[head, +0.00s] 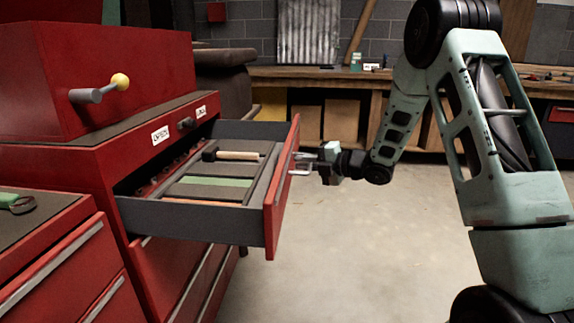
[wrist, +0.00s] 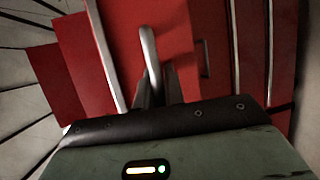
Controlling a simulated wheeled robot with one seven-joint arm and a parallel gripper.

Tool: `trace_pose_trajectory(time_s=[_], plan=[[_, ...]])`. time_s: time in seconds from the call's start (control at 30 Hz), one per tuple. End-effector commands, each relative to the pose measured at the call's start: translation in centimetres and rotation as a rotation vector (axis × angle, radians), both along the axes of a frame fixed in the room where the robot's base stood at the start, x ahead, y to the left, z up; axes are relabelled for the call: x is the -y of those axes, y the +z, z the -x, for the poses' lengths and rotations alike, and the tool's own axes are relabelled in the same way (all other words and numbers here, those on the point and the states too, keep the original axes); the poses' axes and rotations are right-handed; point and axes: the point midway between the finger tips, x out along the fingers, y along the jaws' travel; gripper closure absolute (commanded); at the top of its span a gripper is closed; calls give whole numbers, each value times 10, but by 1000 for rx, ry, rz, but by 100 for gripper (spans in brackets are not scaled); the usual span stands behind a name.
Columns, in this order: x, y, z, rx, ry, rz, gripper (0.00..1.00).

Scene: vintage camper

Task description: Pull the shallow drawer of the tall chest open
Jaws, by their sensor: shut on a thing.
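The tall red chest (head: 165,245) stands at the left in the head view. Its shallow drawer (head: 190,215) is pulled well out to the right, with its red front (head: 281,195) far from the chest body. A hammer (head: 232,155) and a green strip lie in the drawer. My gripper (head: 303,163) is at the outer side of the drawer front, shut on the drawer's handle (head: 299,172). In the wrist view the handle (wrist: 149,50) is a pale curved bar, and my fingers (wrist: 158,88) meet at its lower end.
A red box with a yellow-knobbed lever (head: 120,81) sits on the chest top. A lower red cabinet (head: 60,265) with a green tool on it stands at the front left. A wooden workbench (head: 400,75) runs along the back wall. The floor (head: 360,260) right of the drawer is clear.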

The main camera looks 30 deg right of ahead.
Motion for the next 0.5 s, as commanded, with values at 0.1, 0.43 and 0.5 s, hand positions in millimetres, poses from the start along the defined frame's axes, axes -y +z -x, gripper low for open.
trace_pose_trajectory(time_s=[0.1,0.43,0.5], plan=[[8,-1,6,-2,-1,1,100],[13,-1,9,-1,0,1,100],[13,-1,9,-2,0,1,100]])
